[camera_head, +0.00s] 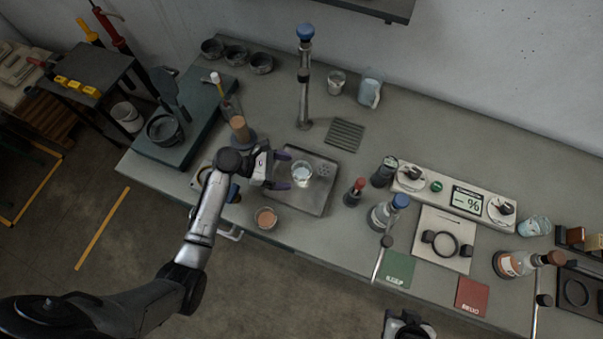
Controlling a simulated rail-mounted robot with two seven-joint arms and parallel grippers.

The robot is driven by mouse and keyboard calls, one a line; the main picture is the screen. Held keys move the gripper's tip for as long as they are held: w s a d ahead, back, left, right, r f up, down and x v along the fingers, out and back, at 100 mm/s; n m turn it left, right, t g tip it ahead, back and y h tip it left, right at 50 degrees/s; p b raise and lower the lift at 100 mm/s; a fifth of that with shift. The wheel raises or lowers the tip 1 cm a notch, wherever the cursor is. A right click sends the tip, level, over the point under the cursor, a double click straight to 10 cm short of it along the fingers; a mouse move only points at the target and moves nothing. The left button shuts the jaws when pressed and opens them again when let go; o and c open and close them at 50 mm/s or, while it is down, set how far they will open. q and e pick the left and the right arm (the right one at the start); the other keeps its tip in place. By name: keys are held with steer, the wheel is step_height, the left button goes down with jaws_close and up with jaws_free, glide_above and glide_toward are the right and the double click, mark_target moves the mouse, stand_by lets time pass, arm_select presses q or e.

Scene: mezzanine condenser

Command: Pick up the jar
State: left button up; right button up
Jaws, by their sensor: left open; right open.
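A small clear glass jar (301,174) stands upright on a dark square tray (317,205) on the bench. My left gripper (286,171) is open, with its fingers pointing right toward the jar. The jar is just beyond the fingertips, and I cannot tell whether they touch it. My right gripper (408,326) is at the bottom edge of the view, away from the bench objects and partly cut off.
A metal column with a blue top (305,80) stands behind the tray. A small bowl (265,218) is in front. A red-capped bottle (354,192) and a blue-capped flask (385,214) stand right of the tray. A ribbed mat (345,134) lies behind it.

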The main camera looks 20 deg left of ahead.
mark_target(300, 173)
arm_select(q)
steer(key=shift+x, duration=2.65)
steer(key=shift+f, duration=0.1)
steer(key=shift+c, duration=0.4)
steer(key=shift+c, duration=0.8)
steer(key=c, duration=0.9)
steer(key=shift+r, duration=0.25)
